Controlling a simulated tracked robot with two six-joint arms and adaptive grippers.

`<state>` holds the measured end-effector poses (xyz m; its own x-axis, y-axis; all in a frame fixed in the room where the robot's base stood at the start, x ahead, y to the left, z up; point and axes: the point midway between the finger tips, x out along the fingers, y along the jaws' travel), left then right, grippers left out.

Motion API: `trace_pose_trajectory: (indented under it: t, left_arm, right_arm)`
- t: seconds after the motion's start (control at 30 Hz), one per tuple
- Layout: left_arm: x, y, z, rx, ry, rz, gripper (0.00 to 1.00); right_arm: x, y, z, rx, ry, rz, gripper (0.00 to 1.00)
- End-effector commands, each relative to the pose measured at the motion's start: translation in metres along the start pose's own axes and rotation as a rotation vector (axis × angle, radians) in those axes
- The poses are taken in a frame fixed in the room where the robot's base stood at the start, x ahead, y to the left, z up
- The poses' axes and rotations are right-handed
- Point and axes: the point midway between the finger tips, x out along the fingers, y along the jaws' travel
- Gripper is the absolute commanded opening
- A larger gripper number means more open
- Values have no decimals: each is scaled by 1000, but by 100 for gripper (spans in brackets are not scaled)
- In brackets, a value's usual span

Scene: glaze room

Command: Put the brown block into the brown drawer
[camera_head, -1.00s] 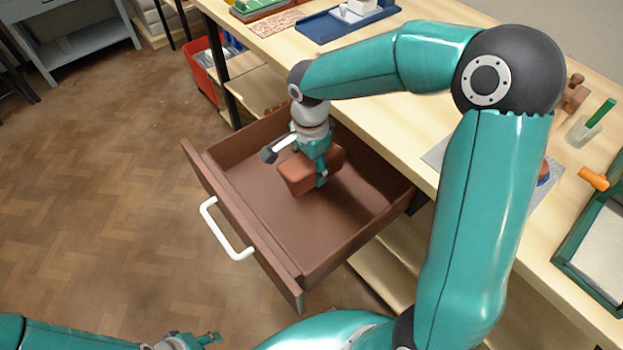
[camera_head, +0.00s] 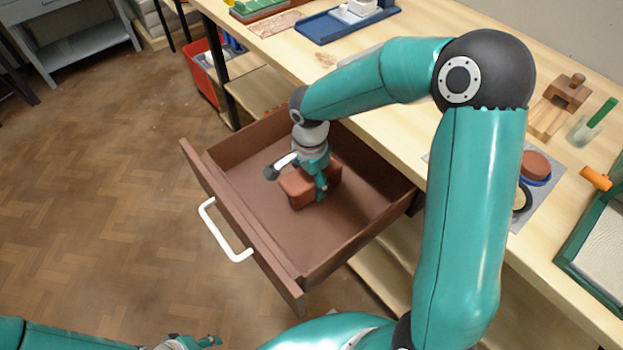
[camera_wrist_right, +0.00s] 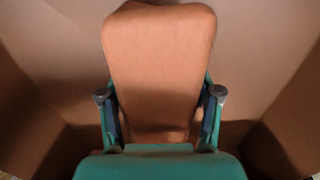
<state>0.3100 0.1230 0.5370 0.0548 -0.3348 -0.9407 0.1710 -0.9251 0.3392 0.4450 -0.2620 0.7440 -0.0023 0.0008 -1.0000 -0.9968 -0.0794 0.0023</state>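The brown block (camera_head: 297,191) is a rounded, reddish-brown piece inside the open brown drawer (camera_head: 240,188), near its middle. My right gripper (camera_head: 321,184) reaches down into the drawer and is shut on the block. In the right wrist view the block (camera_wrist_right: 160,60) sits between the two dark fingertips of the right gripper (camera_wrist_right: 160,100), with a finger along each side. The block is low, at or close to the drawer floor; I cannot tell whether it touches. My left gripper (camera_head: 200,342) is at the bottom edge, away from the drawer, and its opening is unclear.
The drawer's white handle (camera_head: 225,232) faces the floor side. The wooden table (camera_head: 285,55) is above the drawer. On it are a blue tray (camera_head: 322,27), a wooden piece (camera_head: 560,98), a glass with a green stick (camera_head: 586,130) and a green-framed tray (camera_head: 570,262).

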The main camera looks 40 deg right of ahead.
Motion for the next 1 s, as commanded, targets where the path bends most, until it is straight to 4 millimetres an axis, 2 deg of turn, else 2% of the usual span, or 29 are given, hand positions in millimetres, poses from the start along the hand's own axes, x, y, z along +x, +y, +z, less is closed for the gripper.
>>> trace_pose_trajectory:
  t: [0.03,0.1,0.4,0.57,0.67,1.0]
  left_arm:
    - [0,0,0,0,0,0,40]
    - [0,0,0,0,0,0,40]
    - [-1,0,0,0,0,0,40]
    - [-3,1,0,0,0,0,40]
    - [-5,2,0,0,0,0,40]
    - [-12,4,0,0,0,0,40]
  right_arm:
    - [0,0,0,0,0,0,77]
    - [0,0,0,0,0,0,85]
    - [-1,0,0,0,0,0,85]
    - [-10,0,0,2,1,-3,85]
    - [-24,-1,0,1,1,-4,85]
    - [-92,0,0,1,1,-4,85]
